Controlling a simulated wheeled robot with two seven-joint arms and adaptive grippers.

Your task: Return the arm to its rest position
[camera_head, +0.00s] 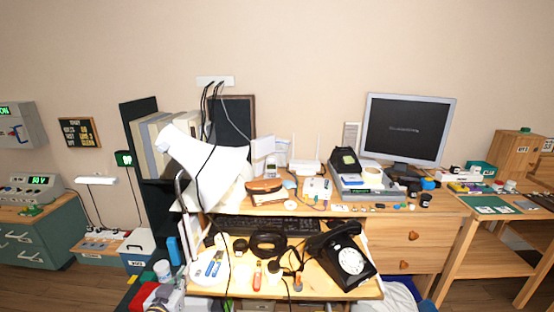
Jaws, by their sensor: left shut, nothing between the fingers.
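A black rotary dial phone (362,277) with a white dial sits at the front right of the lower desk surface. My left gripper (171,298) seems to be the grey shape low in the picture, left of the desk's front edge; it is small and partly cut off by the bottom edge. It is shut and holds nothing. It is apart from the phone, with the lamp base and tools between them. My right gripper does not show.
A white desk lamp (205,168) rises at the desk's left. A black keyboard (262,225), a black looped item (268,243) and hand tools crowd the lower surface. A monitor (407,128) stands at the back right. A green cabinet (45,238) is at far left.

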